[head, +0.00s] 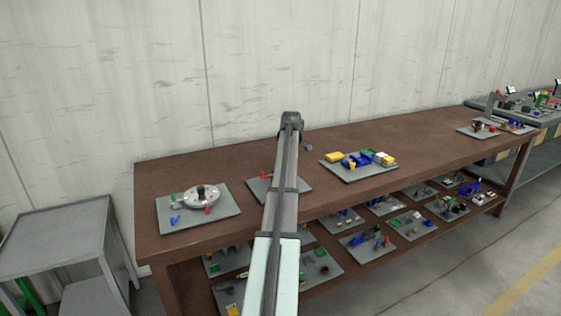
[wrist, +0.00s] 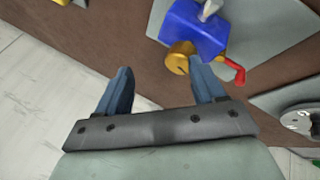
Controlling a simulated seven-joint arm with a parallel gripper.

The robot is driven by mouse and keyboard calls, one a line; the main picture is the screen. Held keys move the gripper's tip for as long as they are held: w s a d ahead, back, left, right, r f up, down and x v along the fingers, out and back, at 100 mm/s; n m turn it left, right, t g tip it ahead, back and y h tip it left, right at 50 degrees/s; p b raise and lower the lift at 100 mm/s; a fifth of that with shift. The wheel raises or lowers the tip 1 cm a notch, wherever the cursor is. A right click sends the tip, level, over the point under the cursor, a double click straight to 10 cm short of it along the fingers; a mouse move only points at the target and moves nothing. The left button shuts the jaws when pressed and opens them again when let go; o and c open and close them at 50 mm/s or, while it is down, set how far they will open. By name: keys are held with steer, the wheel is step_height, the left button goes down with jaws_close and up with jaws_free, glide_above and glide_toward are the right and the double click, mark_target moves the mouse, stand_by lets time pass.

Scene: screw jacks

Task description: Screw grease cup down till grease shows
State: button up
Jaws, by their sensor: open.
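A brass-coloured round cup (wrist: 179,57) sticks out from the side of a blue block (wrist: 192,27) in the wrist view. It looks like the grease cup. A red handle (wrist: 236,71) is at the block's right, and a grey rod rises from its top. My gripper (wrist: 160,68) is open with nothing between its fingers. The right fingertip is close to the cup; I cannot tell whether they touch. The left finger is well to the left, over the brown table. No grease is discernible. In the head view my arm hides most of this fixture.
The fixture's grey plate (head: 300,186) lies on the brown bench (head: 240,156). A silver disc (head: 203,197) stands on a plate to the left. A plate with yellow and blue parts (head: 358,159) lies to the right. The wall is close behind.

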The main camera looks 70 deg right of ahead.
steer(key=s+d+f, duration=0.1)
steer(key=s+f, duration=0.1)
steer(key=s, duration=0.4)
steer(key=f+t, duration=0.1)
steer(key=t, duration=0.1)
steer(key=a+f+t+y, duration=0.1)
steer(key=f+t, duration=0.1)
steer(key=w+f+t+y, duration=0.1)
steer(key=t, duration=0.1)
steer(key=shift+a+f, duration=0.25)
steer(key=shift+a, duration=0.15)
steer(key=shift+a+f+t, duration=0.25)
steer(key=shift+t, duration=0.55)
steer(key=shift+a+t, duration=0.15)
steer(key=shift+t, duration=0.55)
steer(key=t, duration=0.2)
steer(key=shift+s+a+r+t, duration=0.1)
steer(key=shift+s+a+t, duration=0.2)
steer(key=w+d+t, duration=0.1)
steer(key=w, duration=0.2)
steer(key=w+d+r+t+h, duration=0.1)
steer(key=w, duration=0.3)
steer(key=w+d+m+t, duration=0.1)
steer(key=w+d, duration=0.1)
steer(key=w, duration=0.1)
steer(key=shift+w+r+t+h, duration=0.15)
steer(key=shift+r+t+h, duration=0.1)
steer(key=shift+t+h, duration=0.05)
